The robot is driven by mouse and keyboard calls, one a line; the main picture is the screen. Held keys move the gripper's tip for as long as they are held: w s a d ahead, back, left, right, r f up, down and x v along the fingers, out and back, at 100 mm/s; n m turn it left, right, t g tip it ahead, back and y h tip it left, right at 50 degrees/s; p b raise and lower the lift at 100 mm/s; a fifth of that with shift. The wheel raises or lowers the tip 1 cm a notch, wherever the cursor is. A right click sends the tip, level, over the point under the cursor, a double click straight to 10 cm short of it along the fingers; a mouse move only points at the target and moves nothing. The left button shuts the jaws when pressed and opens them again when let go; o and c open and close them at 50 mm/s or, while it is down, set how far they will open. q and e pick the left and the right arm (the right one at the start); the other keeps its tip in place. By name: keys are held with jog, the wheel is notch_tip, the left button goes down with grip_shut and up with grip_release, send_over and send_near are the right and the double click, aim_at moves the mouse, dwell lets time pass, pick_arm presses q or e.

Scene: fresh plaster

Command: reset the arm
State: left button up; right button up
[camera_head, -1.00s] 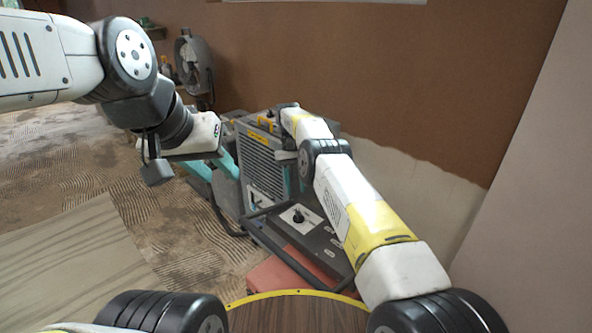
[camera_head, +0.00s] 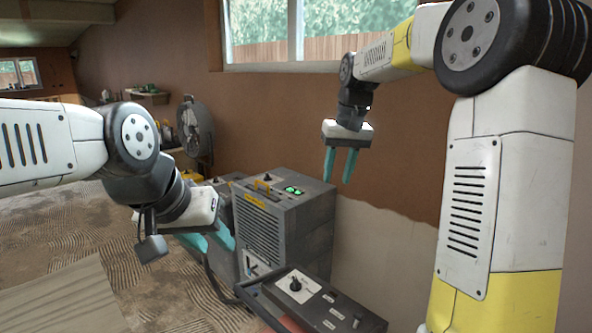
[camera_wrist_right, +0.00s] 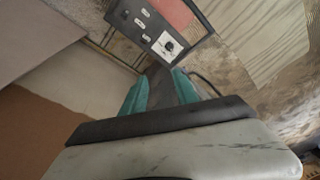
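My right gripper (camera_head: 338,181) is raised in front of the brown wall, above and right of the grey machine (camera_head: 310,215). Its two teal fingers point down and stand apart with nothing between them. The right wrist view also shows the spread, empty fingers (camera_wrist_right: 161,92). My left gripper (camera_head: 217,247) points down and right, just left of the machine. Its teal fingers look spread and empty; whether they touch the machine cannot be told.
A control panel with a black knob (camera_head: 318,303) stands low in front of the machine. A fan (camera_head: 195,128) stands behind by the wall. A wooden board (camera_head: 60,300) lies at the lower left on the combed floor. A window (camera_head: 310,35) is above.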

jog(key=s+d+f+t, duration=0.1)
jog(key=s+d+t, duration=0.1)
jog(key=s, duration=1)
jog(key=s+d+f+m+t, duration=0.1)
jog(key=s+t, duration=0.1)
jog(key=s, duration=1.1)
jog(key=shift+d+f+t+y, duration=0.3)
jog(key=shift+d, duration=0.1)
jog(key=shift+s, duration=0.1)
